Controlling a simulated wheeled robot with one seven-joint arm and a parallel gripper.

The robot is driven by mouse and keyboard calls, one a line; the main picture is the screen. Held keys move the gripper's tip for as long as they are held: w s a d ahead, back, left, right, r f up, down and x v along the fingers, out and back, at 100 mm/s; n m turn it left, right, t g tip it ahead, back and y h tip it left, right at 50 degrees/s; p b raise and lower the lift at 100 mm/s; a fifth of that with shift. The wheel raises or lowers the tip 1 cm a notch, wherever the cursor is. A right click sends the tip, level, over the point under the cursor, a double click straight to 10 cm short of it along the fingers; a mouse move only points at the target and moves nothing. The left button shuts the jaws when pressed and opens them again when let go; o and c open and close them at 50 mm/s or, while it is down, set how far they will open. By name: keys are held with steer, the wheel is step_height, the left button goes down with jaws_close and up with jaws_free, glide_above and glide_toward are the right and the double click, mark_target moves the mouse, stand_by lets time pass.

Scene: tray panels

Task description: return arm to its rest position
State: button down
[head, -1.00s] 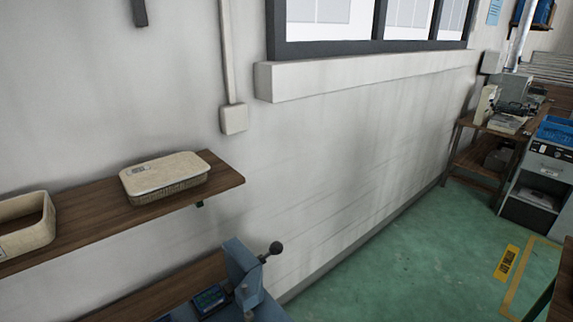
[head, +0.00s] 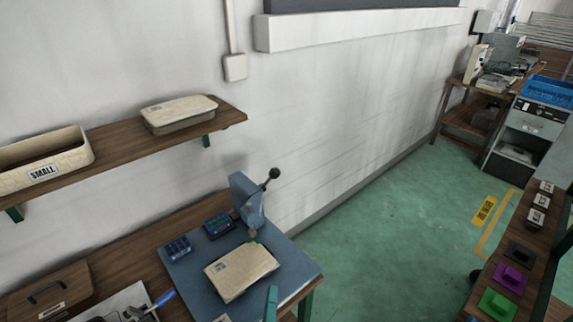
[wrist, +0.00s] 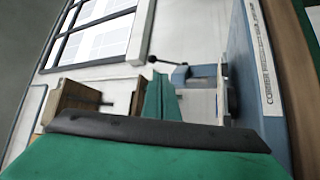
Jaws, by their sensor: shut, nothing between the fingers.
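My gripper (wrist: 161,97) shows in the wrist view as green fingers shut together with nothing between them, beyond a black bar and a green body. In the head view, a narrow teal upright piece at the bottom edge looks like its fingertips (head: 271,302), in front of the blue work plate (head: 192,284). The rest of my arm is out of the head view. In the wrist view the blue press (wrist: 181,77) with its black-knobbed lever is beyond the fingers, with the window behind.
The blue press (head: 246,200) stands on the bench beside a cream tray panel (head: 242,271). A wall shelf (head: 113,135) holds a bin marked SMALL (head: 40,157) and a lidded cream tray (head: 180,113). A side table (head: 531,248) stands right. Green floor (head: 390,220) between is clear.

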steer(key=s+d+f+m+g+y, duration=0.1)
steer(key=s+d+f+m+g, duration=0.15)
steer(key=s+f, duration=0.4)
steer(key=s+d+f+m+g+y, duration=0.1)
steer(key=s+f+g, duration=0.2)
steer(key=s+f, duration=0.3)
steer(key=s+r+m, duration=0.4)
steer(key=s, duration=0.4)
steer(key=s+r+m, duration=0.4)
steer(key=s+m, duration=0.1)
steer(key=s, duration=0.3)
steer(key=shift+s+d+g+y, duration=0.15)
steer(key=shift+s+g+y, duration=0.1)
steer(key=shift+g+y, duration=0.1)
stand_by(1.5)
